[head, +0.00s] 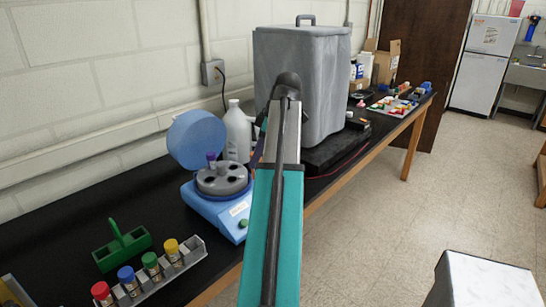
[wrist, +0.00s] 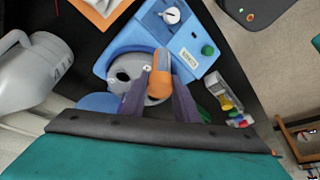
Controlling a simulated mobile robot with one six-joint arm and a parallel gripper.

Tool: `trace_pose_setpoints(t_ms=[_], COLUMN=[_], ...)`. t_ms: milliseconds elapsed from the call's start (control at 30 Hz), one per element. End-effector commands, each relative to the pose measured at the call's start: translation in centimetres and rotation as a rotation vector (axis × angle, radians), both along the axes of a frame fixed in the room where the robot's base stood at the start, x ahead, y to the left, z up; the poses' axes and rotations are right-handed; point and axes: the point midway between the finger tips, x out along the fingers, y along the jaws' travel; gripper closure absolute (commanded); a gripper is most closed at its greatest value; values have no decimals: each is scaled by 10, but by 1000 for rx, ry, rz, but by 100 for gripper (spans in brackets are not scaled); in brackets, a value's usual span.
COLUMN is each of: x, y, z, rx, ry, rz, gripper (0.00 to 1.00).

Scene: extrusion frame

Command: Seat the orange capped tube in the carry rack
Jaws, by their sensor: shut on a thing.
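The orange capped tube (wrist: 159,82) is between the purple fingers of my gripper (wrist: 159,88) in the wrist view, over the grey rotor (wrist: 124,74) of the blue centrifuge. I cannot tell whether its lower end is clear of the rotor. In the head view my arm hides the tube and most of the gripper. The green carry rack (head: 121,249), with an upright handle, stands on the black bench at lower left, apart from the gripper. The open blue centrifuge (head: 234,217) stands between them, with a small purple piece (head: 211,158) at its rotor.
A grey rack (head: 190,252) with several colour-capped tubes stands in front of the green rack. The centrifuge's round lid (head: 197,139) is raised. A white bottle (head: 238,133) and a large grey container (head: 325,85) stand behind. Bare bench lies between centrifuge and green rack.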

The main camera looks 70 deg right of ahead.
Motion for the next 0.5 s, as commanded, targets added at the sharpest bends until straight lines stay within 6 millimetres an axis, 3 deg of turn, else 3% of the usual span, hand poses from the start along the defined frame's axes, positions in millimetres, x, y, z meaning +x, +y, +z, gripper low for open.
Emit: trace_pose_setpoints(t_ms=[100,500], x=[33,117], y=[16,65], z=[0,0], rx=[0,0], ry=[0,1], rz=[3,-8], gripper=[94,94])
